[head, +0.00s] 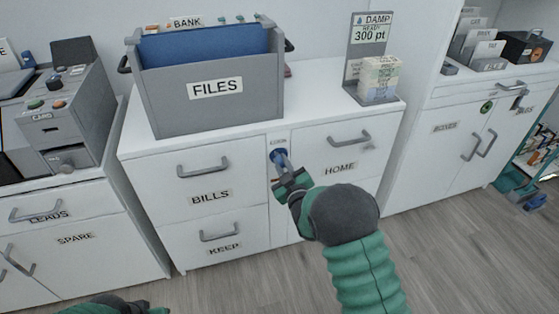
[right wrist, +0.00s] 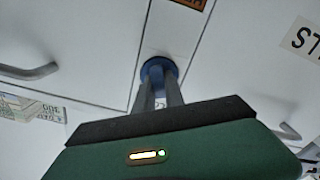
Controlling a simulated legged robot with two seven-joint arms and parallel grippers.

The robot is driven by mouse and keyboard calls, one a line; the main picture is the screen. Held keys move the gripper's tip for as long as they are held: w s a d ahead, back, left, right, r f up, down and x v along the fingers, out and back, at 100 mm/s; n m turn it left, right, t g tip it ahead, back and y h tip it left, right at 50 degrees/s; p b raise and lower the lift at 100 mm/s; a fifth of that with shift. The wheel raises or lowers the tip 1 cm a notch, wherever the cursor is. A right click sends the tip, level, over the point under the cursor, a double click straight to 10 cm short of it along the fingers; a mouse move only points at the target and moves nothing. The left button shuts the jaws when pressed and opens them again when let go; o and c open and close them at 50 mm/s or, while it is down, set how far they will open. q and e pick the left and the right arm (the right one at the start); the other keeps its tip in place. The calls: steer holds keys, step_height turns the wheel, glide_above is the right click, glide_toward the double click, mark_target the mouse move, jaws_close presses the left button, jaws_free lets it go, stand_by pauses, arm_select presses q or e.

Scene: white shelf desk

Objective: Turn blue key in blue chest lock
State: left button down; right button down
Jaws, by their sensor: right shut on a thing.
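A blue round piece (head: 279,156) sits at the lock spot on the narrow centre panel of the white chest (head: 270,215), under a small label that seems to read LOCK. It also shows in the right wrist view (right wrist: 158,68), between the tips of my fingers. I cannot tell key from lock there. My right gripper (head: 284,162) is shut on the blue key, with its fingers pointing at the panel. Part of my left arm shows at the bottom left edge of the head view; its fingers are not visible.
A grey FILES box (head: 215,92) and a DAMP stand (head: 368,60) with a pale block (head: 379,79) are on the chest top. Drawer handles (head: 203,168) (head: 349,138) stick out on both sides of the lock. The wooden floor (head: 450,250) in front is clear.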

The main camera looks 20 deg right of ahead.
steer(key=shift+d+m, duration=0.25)
steer(key=shift+m, duration=0.85)
steer(key=shift+w+m, duration=0.15)
steer(key=shift+m, duration=2.45)
steer(key=c, duration=1.2)
jaws_free()
steer(key=shift+c, duration=0.2)
steer(key=shift+d, duration=0.15)
steer(key=shift+w+a+f, duration=0.1)
steer(key=shift+a+f, duration=0.05)
steer(key=shift+a, duration=0.1)
steer(key=shift+s+p, duration=0.3)
steer(key=shift+s, duration=1.4)
steer(key=shift+s+d, duration=0.1)
steer(key=shift+s, duration=1.3)
